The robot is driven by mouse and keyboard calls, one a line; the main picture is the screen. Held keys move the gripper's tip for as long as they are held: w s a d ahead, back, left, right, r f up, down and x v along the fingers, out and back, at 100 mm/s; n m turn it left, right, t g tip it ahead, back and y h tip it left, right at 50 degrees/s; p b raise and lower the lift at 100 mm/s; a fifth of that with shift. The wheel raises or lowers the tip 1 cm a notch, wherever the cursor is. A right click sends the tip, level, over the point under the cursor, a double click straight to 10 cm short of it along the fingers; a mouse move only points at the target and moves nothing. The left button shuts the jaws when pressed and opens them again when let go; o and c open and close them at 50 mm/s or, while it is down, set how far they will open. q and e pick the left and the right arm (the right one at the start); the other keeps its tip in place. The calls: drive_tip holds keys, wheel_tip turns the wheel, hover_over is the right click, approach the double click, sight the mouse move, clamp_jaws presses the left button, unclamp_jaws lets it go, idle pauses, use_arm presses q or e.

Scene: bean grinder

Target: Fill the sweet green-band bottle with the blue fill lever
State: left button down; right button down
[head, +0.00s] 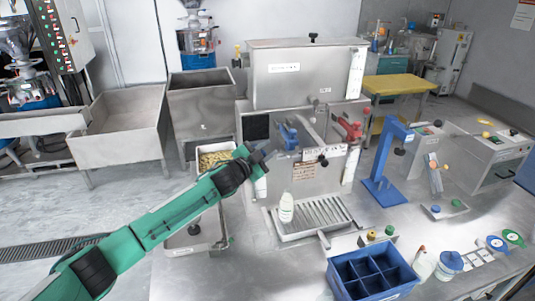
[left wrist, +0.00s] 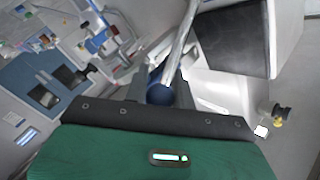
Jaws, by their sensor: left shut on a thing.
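A white bottle with a greenish band (head: 286,208) stands upright on the slatted drip tray (head: 318,216) in front of the steel filling machine. The blue fill lever (head: 288,136) is on the machine's front, left of the red lever (head: 350,129). My left gripper (head: 262,153) reaches in from the left at the blue lever's height. In the left wrist view, the lever's round blue knob (left wrist: 159,93) sits between my fingers at the end of a metal rod, and they are shut on it. My right gripper is not in view.
A blue divided crate (head: 345,272) stands at the front of the steel table. White bottles (head: 424,265) stand right of it. A blue stand (head: 385,188) rises right of the machine. A tray of yellowish pieces (head: 214,157) lies behind my left arm.

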use_arm(q)
drive_tip(key=shift+w+a+r+p, duration=0.25)
drive_tip(key=shift+w+r+p, duration=0.1)
drive_tip(key=shift+w+r, duration=0.25)
drive_tip(key=c, duration=1.2)
unclamp_jaws()
drive_tip(key=shift+a, duration=0.1)
drive_tip(key=shift+c, duration=0.2)
drive_tip(key=shift+o, duration=0.3)
drive_tip(key=shift+f, duration=0.1)
drive_tip(key=b+v, duration=0.4)
drive_tip(key=v, duration=1)
drive_tip(key=shift+b, duration=0.4)
